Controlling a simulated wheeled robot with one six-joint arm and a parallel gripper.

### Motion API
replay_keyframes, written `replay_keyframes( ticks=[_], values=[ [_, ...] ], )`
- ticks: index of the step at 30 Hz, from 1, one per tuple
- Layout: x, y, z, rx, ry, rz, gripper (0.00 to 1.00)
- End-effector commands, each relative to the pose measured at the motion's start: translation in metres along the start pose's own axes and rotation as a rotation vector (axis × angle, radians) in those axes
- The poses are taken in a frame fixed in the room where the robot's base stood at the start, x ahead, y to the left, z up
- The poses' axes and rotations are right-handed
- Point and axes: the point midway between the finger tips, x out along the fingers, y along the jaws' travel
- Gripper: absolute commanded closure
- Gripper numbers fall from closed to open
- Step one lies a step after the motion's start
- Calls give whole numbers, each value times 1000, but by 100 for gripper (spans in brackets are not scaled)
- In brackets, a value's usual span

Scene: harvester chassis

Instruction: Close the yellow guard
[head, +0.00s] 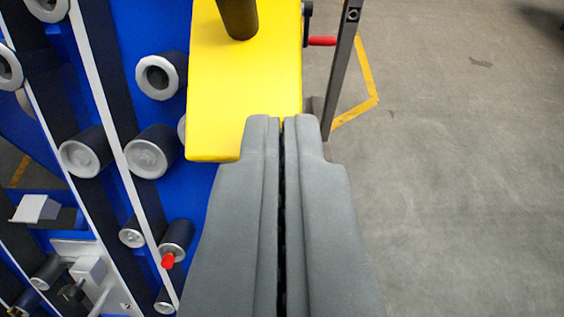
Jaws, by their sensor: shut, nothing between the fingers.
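The yellow guard (230,95) is a flat bright yellow panel at the top middle, in front of the blue chassis side. A dark cylinder (239,18) stands out from its upper part. My gripper (283,122) is shut and empty, with its grey fingers pointing up the picture. Its fingertips overlap the lower right edge of the guard in the picture. I cannot tell whether they touch it. The fingers hide part of the guard's lower right corner.
The blue chassis (140,25) on the left carries dark rollers (152,150) and pale rails. A grey post (341,60) and a red handle (322,41) stand right of the guard. Open grey floor (460,200) with a yellow line (367,70) fills the right.

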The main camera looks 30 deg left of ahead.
Motion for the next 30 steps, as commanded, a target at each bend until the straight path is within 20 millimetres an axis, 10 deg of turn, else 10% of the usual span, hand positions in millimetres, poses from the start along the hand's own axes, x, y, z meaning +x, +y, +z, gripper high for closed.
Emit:
replay_keyframes(
  ticks=[16, 30],
  values=[
    [122, 0, 98, 1, -6, -2, 100],
    [192, 0, 128, 0, -2, 0, 100]
  ],
)
